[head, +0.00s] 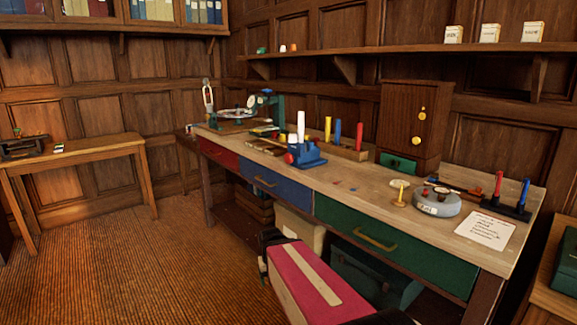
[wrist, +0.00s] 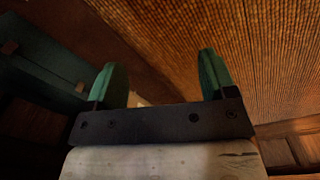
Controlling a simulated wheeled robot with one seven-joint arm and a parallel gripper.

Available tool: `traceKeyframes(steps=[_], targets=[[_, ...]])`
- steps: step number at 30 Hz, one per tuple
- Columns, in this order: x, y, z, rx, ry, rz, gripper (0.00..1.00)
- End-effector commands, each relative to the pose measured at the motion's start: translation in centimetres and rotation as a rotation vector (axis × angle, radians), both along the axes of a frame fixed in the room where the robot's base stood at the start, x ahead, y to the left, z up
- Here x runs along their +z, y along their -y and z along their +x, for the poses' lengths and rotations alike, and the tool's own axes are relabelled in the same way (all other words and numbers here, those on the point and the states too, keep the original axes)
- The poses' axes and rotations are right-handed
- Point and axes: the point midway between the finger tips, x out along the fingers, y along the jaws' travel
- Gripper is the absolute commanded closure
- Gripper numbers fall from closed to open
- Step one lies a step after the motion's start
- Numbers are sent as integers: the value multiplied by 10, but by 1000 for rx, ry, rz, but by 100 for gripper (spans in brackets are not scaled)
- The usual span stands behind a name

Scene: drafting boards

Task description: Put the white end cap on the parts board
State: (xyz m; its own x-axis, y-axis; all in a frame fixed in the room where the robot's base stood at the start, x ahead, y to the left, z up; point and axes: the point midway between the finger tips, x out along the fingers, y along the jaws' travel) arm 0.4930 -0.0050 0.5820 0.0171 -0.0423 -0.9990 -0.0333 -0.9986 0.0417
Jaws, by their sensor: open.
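Three small pieces stand on the wall shelf in the head view: a green one, an orange one and a whitish one (head: 293,46), which may be the white end cap. They are too small to be sure. A parts board cannot be told for certain; a flat wooden piece (head: 265,146) lies on the bench left of the blue vise-like holder (head: 307,154). In the wrist view my gripper (wrist: 160,82) has its two green fingers apart, with nothing between them. It is away from the shelf pieces and points toward the floor area.
The long workbench (head: 350,190) has drawers in front. On it stand a rack of coloured rods, a wooden cabinet (head: 407,120), a round grey tin (head: 437,206) and a paper sheet (head: 483,231). A dark green box (wrist: 35,70) is at left in the wrist view. Open floor (head: 150,270) lies left.

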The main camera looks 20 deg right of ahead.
Motion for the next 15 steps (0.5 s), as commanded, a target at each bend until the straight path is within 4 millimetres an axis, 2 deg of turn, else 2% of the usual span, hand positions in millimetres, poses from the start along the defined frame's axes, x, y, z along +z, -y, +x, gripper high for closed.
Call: traceKeyframes(steps=[1, 5, 8, 14, 15], targets=[[8, 4, 19, -23, 15, -31, 23], [39, 17, 67, -121, 67, -142, 23], [70, 29, 104, -212, 124, -234, 23], [146, 48, 172, -408, 269, -401, 23], [164, 52, 185, -448, 305, -433, 23]])
